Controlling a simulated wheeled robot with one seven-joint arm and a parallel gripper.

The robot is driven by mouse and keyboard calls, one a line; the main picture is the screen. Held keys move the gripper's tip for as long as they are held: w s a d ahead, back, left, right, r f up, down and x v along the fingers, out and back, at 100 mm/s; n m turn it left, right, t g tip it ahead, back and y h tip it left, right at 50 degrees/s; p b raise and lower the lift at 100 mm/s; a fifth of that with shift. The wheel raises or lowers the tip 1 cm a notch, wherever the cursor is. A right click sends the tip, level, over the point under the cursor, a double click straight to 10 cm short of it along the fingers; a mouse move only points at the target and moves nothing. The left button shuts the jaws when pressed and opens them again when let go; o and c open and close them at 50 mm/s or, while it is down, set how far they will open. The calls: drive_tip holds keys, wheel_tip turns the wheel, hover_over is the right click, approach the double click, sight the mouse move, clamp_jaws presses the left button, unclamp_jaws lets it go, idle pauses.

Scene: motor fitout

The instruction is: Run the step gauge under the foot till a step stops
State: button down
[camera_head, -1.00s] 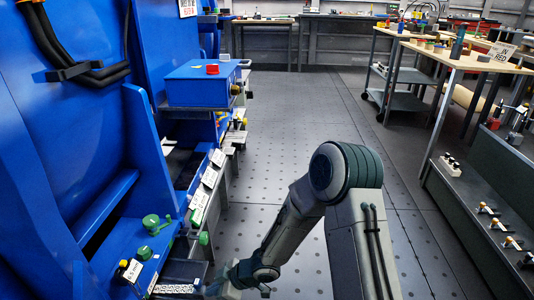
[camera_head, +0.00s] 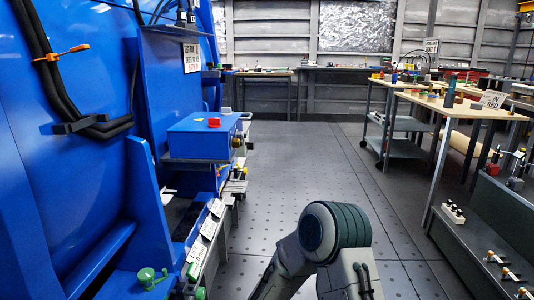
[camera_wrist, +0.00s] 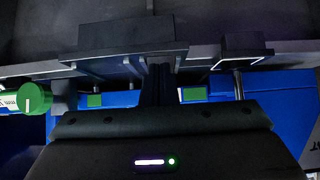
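In the wrist view my gripper (camera_wrist: 158,84) points away from the camera, its dark fingers close together at the middle. The fingertips end against or just below a dark block (camera_wrist: 126,35); whether they touch it or pinch anything thin is hidden. I cannot tell for sure which dark part is the step gauge or the foot. Small green patches (camera_wrist: 95,100) show either side of the fingers, and a green cylinder (camera_wrist: 28,99) with a label is at the left. In the head view my gripper is below the picture, as is the work spot.
The blue machine (camera_head: 90,130) fills the left, with a blue box (camera_head: 203,136), a row of labelled tags (camera_head: 208,229) and a green knob (camera_head: 150,277). A grey bench (camera_head: 480,240) stands at right, wooden tables behind it. The floor between (camera_head: 300,165) is clear.

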drive_tip(key=shift+w+a, duration=0.1)
drive_tip(key=shift+a, duration=1)
drive_tip(key=p+v, duration=0.8)
drive_tip(key=v, duration=0.2)
drive_tip(key=shift+d+f+p, duration=0.3)
drive_tip(key=shift+d+f, duration=0.05)
drive_tip(key=shift+f, duration=0.05)
idle(0.4)
